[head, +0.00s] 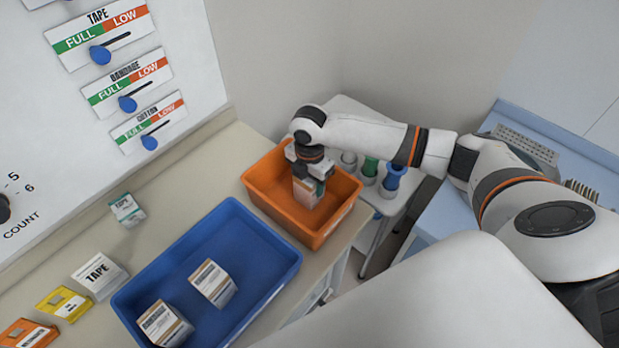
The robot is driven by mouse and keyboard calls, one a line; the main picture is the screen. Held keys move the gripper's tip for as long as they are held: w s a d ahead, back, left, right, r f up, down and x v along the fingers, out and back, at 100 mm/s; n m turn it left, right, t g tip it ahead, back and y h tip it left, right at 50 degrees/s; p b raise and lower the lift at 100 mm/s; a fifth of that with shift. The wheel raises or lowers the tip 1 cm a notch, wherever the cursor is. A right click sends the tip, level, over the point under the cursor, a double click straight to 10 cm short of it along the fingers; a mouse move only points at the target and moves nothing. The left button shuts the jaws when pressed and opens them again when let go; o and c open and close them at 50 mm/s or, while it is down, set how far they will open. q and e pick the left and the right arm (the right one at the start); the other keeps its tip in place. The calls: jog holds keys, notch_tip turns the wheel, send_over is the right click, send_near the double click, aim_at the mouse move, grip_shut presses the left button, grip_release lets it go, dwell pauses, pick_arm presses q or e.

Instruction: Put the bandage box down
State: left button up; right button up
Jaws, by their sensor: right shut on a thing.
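My right gripper (308,176) points down into the orange bin (318,235) and is shut on a bandage box (306,193). The box is white with brown and teal parts, and sits within the bin's walls. I cannot tell whether it touches the bin floor. The blue bin (278,258) stands to the left of the orange bin and holds two similar white and brown boxes, one at its middle (212,281) and one near its lower corner (163,323). My left gripper is not in view.
Tape boxes (99,275), (126,210), a yellow box (64,303) and an orange box (27,334) lie on the counter at left. A wall panel (120,70) carries FULL/LOW sliders. A small trolley with coloured cylinders (392,178) stands right of the orange bin.

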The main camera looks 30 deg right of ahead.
jog(key=o, duration=1.1)
notch_tip(320, 180, up, 12)
jog(key=b, duration=0.3)
jog(key=shift+r, duration=0.1)
